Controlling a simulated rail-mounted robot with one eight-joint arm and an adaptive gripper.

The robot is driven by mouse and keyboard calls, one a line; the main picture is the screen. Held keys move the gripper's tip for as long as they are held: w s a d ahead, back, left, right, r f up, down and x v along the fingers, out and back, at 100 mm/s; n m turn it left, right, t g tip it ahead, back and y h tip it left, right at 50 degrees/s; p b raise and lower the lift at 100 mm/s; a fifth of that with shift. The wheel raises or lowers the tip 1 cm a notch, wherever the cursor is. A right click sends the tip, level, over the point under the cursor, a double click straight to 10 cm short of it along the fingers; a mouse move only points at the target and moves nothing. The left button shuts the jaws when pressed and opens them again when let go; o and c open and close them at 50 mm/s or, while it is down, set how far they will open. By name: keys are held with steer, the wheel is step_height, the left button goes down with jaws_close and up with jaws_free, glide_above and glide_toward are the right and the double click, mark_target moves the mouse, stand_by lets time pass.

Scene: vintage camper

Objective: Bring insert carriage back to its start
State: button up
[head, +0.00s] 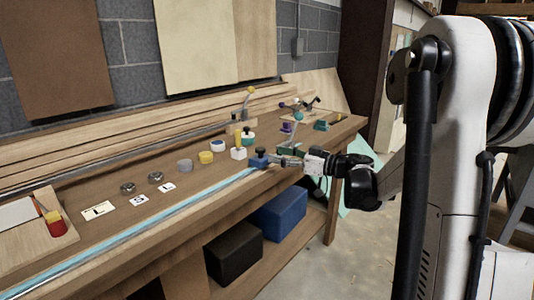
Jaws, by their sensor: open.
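A small blue block with a dark knob on top (259,162), which looks like the insert carriage, sits at the far right end of a long light-blue rail (150,217). The rail runs along the front edge of the wooden workbench. My gripper (275,161) reaches in from the right, low over the bench, with its fingertips right beside the blue block. It is open. The fingers are small here, and I cannot tell whether they touch the block or go around its knob.
A white block with a yellow handle (239,153), a yellow cup (206,157) and a grey cup (184,165) stand behind the rail. Blue (281,214) and black (233,252) bins sit below.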

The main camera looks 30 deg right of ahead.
steer(key=shift+v, duration=2.75)
steer(key=a+r+m+t+h+p, duration=0.2)
steer(key=r+m+t+h+p, duration=0.15)
steer(key=r+h, duration=0.55)
steer(key=a+r+m+t+h+p, duration=0.25)
steer(key=r+m+h, duration=0.2)
steer(key=r, duration=0.75)
steer(key=s+a+f+g+y+p, duration=0.1)
steer(key=s+a+f+g, duration=0.3)
steer(key=s, duration=0.5)
steer(key=s+a+f+g+p, duration=0.2)
steer(key=s+a+f+g, duration=0.2)
steer(key=s+a+f, duration=0.4)
steer(key=s+a+f+g+y+p, duration=0.1)
steer(key=s+a+f+g, duration=0.4)
steer(key=s, duration=0.5)
steer(key=shift+a+f+n+y+p, duration=0.35)
steer(key=shift+a+f+p, duration=0.15)
steer(key=shift+p, duration=0.25)
